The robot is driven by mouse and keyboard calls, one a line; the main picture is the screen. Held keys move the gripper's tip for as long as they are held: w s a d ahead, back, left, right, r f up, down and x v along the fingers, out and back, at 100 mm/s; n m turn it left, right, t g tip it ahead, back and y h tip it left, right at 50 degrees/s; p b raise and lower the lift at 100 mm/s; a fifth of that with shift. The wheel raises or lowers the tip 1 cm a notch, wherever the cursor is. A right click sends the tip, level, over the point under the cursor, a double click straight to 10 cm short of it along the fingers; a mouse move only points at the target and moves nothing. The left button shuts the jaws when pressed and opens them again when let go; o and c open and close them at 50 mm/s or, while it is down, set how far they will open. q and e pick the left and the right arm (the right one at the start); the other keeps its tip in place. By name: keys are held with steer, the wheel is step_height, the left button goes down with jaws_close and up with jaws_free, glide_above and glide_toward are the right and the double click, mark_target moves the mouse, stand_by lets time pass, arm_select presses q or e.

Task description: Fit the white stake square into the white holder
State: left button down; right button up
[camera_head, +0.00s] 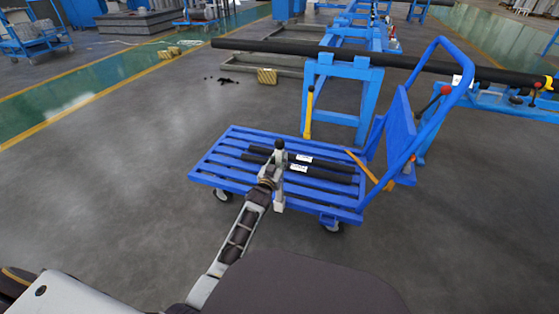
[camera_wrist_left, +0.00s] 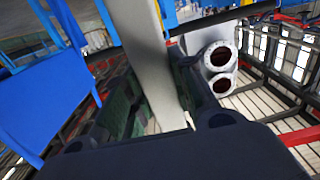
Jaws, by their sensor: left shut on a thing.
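My left gripper (camera_head: 279,172) is over the blue cart in the head view, with its arm coming up from the lower left. In the left wrist view its dark, green-padded fingers (camera_wrist_left: 150,110) are closed on a long, flat, pale bar, which I take for the white stake square (camera_wrist_left: 150,60). The bar runs up from between the fingers to the top edge. In the head view a small light grey piece (camera_head: 279,198) shows below the gripper, probably the same bar. I cannot make out the white holder in either view. My right gripper is not in view.
The blue cart (camera_head: 215,165) carries dark bars (camera_head: 325,174) with white labels. Its handle (camera_head: 455,85) rises at the right. Behind it, a blue stand (camera_head: 340,72) bears a long black pipe (camera_head: 260,46). A yellow post (camera_head: 308,115) stands near.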

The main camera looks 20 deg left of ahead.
arm_select(q)
steer(key=shift+f+b, duration=0.75)
steer(key=shift+f, duration=0.3)
stand_by(0.6)
steer(key=c, duration=1.2)
jaws_free()
steer(key=shift+o, duration=0.5)
steer(key=shift+f, duration=0.15)
steer(key=s, duration=1.2)
steer(key=shift+a, duration=0.2)
